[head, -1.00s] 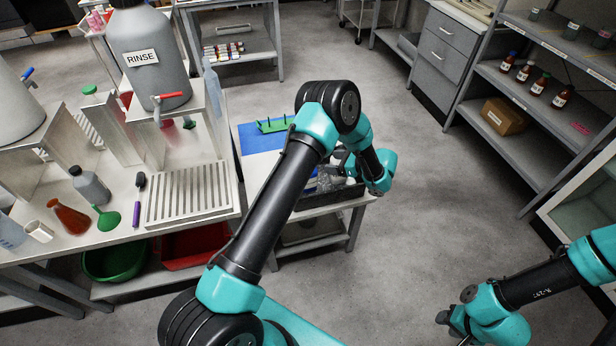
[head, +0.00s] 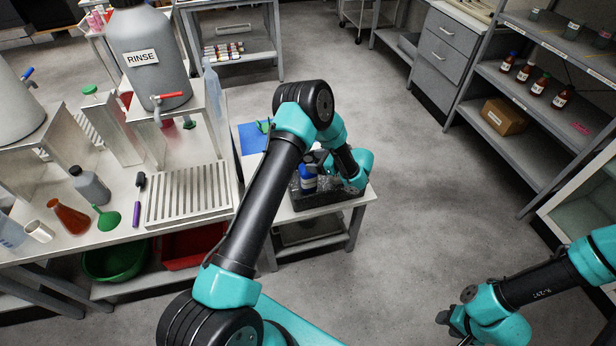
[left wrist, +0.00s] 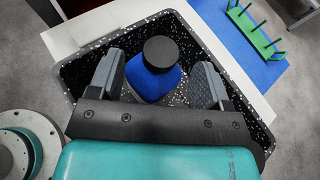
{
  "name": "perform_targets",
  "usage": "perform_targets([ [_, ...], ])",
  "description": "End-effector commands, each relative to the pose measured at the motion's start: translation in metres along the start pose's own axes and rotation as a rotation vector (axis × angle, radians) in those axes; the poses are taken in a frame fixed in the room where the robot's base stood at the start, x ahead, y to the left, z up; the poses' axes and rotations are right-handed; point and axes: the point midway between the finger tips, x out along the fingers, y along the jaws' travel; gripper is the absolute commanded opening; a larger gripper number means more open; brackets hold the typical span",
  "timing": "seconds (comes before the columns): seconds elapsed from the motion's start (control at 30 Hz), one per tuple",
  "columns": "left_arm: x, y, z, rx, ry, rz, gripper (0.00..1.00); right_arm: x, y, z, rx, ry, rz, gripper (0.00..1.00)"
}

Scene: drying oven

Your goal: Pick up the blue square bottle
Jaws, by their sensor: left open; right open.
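The blue square bottle (head: 307,181) stands in a dark speckled tray (head: 335,200) on the small side table. In the left wrist view the bottle (left wrist: 152,84) has a black round cap and sits between the two fingers of my left gripper (left wrist: 160,76). The fingers are apart, with a visible gap on each side of the bottle. In the head view my left gripper (head: 318,162) is partly hidden by its own arm, near the bottle's top. My right gripper (head: 450,324) is low at the lower right, open and far from the bottle.
A blue mat (left wrist: 240,45) with a green rack (left wrist: 256,28) lies beside the tray. The main bench at left holds a drain grate (head: 188,196), a grey bottle (head: 90,186) and a large RINSE container (head: 150,60). The floor at right is clear.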

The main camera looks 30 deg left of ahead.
Motion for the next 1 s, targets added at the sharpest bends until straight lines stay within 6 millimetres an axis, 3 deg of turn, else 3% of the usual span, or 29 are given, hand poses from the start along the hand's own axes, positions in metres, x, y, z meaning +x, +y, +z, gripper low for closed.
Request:
perform_targets([
  [0.23,0.031,0.001,0.002,0.0,0.0,0.001,0.72,0.0,0.0,0.0,0.0,0.0,0.0,0.43],
  [0.77,0.033,0.0,0.001,0.0,0.0,-0.001,0.72,0.0,0.0,0.0,0.0,0.0,0.0,0.43],
  [1.0,0.033,0.0,0.001,0.0,0.0,-0.001,0.49,0.0,0.0,0.0,0.0,0.0,0.0,0.43],
])
